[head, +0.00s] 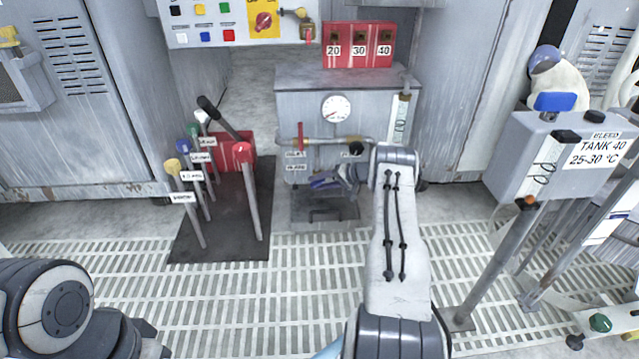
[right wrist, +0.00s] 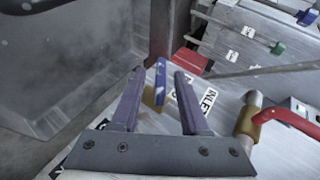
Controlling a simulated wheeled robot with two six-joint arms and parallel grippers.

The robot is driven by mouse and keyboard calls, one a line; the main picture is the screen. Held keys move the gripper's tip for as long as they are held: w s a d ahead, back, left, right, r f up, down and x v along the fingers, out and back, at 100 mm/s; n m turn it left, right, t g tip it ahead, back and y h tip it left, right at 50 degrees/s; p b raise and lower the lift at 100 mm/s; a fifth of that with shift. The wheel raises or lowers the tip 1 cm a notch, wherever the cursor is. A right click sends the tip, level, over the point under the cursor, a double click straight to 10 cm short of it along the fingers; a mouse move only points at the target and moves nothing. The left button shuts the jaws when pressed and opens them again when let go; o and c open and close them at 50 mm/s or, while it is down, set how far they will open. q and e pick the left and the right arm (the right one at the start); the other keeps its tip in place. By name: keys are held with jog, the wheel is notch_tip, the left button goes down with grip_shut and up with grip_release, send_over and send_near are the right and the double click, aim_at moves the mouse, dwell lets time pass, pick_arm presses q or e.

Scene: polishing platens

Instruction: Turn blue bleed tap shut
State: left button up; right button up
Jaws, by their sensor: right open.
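The blue bleed tap shows in the right wrist view as a flat blue handle (right wrist: 161,78) on a brass body (right wrist: 152,97), low on the grey tank's front. My right gripper (head: 320,182) is open at the tank's lower front. In the right wrist view, its two purple fingers stand one on each side of the blue handle, with gaps on both sides. The handle points up in that view. In the head view, the gripper and its blue-purple fingers make the tap hard to pick out. Part of my left gripper (head: 146,332) shows at the lower left, far from the tap; its jaws are unclear.
A red lever (head: 300,136) stands on the pipe just above; it is close right of the gripper in the wrist view (right wrist: 288,121). A pressure gauge (head: 336,108) is above. A lever stand (head: 225,235) is to the left. A grey tank 40 box (head: 530,150) stands right.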

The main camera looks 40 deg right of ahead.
jog(key=p+v, duration=0.6)
jog(key=v, duration=0.4)
jog(key=shift+s+d+r, duration=0.1)
